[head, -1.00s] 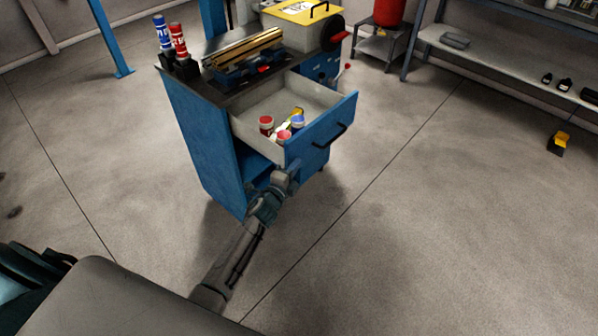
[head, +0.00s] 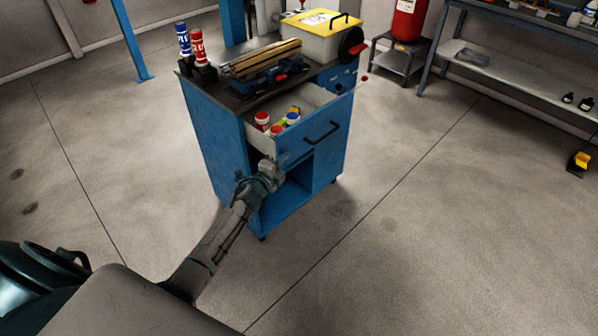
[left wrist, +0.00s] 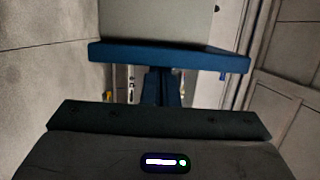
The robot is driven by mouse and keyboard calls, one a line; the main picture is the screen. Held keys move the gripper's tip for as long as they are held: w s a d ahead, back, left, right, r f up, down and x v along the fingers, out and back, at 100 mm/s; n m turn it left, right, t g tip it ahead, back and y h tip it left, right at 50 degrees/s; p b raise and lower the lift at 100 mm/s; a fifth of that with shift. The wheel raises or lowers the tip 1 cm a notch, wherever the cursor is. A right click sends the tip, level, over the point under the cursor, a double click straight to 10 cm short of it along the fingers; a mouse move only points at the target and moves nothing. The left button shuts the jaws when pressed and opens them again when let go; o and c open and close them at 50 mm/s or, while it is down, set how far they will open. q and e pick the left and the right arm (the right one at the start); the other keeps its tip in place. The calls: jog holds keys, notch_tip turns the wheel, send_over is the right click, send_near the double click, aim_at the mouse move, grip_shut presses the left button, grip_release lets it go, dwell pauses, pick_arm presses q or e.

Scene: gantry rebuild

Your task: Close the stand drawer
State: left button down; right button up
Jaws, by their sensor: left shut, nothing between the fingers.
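The blue stand (head: 212,130) is upright, with its drawer (head: 338,115) partly open at the top front. The drawer has a black bar handle (head: 321,131) and several small capped jars (head: 277,130) inside. My left gripper (head: 285,160) is shut and empty, at the left part of the drawer front; contact cannot be told for certain. In the left wrist view the blue drawer front (left wrist: 200,57) crosses ahead of the gripper (left wrist: 160,85), with the grey drawer interior beyond it. My right gripper is not in view.
The stand's top holds a vise (head: 262,78) with brass-coloured bars, a blue can (head: 184,42), a red can (head: 198,47) and a yellow-lidded box (head: 318,38). An open shelf space (head: 285,200) is below the drawer. Floor right of the stand is clear.

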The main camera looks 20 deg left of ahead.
aim_at(250, 132)
pick_arm(q)
jog(key=w+a+b, duration=0.1)
jog(key=a, duration=0.4)
jog(key=w+a+b, duration=0.2)
jog(key=a, duration=0.2)
jog(key=w+a+b, duration=0.1)
jog(key=w+a, duration=0.1)
jog(key=a, duration=0.3)
jog(key=shift+w+a+f+b, duration=0.15)
jog(key=shift+a+b, duration=0.2)
jog(key=shift+w+a, duration=0.25)
jog(key=shift+a, duration=0.4)
jog(key=shift+w+a+b, duration=0.1)
jog(key=shift+a+b, duration=0.2)
jog(key=shift+b, duration=0.05)
jog(key=shift+r, duration=0.25)
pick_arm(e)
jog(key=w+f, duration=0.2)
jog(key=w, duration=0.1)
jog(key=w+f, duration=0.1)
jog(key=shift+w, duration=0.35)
pick_arm(q)
jog(key=shift+a, duration=0.1)
jog(key=shift+r, duration=0.1)
